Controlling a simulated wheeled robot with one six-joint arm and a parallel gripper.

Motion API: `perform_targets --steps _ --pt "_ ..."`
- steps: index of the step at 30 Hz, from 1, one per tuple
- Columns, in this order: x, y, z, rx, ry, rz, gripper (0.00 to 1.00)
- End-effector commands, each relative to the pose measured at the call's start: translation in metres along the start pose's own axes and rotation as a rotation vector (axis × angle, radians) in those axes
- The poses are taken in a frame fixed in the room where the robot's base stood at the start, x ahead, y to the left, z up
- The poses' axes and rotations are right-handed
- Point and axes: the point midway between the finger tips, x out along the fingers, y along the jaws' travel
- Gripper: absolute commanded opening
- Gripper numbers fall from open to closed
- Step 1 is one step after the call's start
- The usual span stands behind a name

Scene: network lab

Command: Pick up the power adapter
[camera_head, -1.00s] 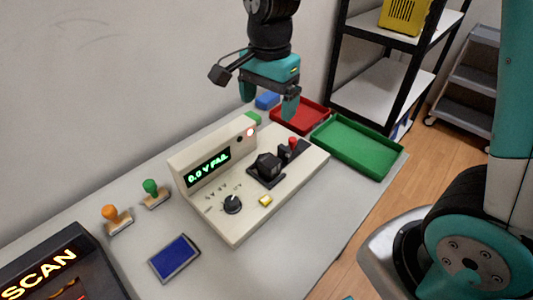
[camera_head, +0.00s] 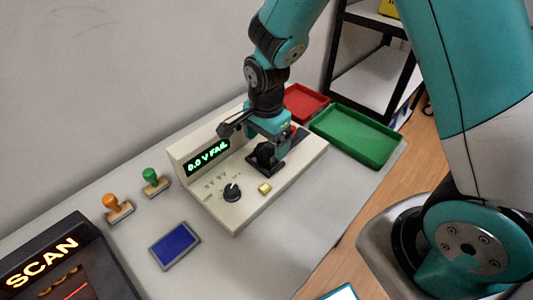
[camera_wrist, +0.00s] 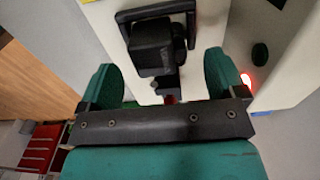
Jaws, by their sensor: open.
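The power adapter (camera_head: 263,154) is a black block seated on a dark base on the beige tester (camera_head: 220,212). In the wrist view the black adapter (camera_wrist: 152,46) lies just ahead of my gripper (camera_wrist: 160,76), roughly centred between its two teal fingers. My gripper (camera_head: 270,138) is low over the tester, right at the adapter in the head view, and partly hides it. The fingers are spread apart and nothing is clamped between them. Whether a finger touches the adapter cannot be told. The tester display reads 0.0 V FAIL.
A red tray (camera_head: 305,102) and a green tray (camera_head: 357,135) stand at the back right. Orange (camera_head: 117,207) and green (camera_head: 154,181) stamps, a blue pad (camera_head: 175,246) and a SCAN device (camera_head: 60,262) are left. The table's front right is clear.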

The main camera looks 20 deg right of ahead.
Motion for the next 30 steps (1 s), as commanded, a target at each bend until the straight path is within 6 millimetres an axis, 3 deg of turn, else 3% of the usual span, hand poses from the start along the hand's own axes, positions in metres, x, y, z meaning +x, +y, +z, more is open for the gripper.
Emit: perform_targets --steps 6,14,21,30 --pt "0.028 0.001 0.001 0.000 0.000 0.003 0.89" --pt "0.030 0.001 0.001 0.000 0.000 0.000 0.89" --pt "0.030 0.001 0.001 0.000 0.000 0.000 0.34" --pt "0.028 0.001 0.001 0.000 0.000 -0.001 0.31"
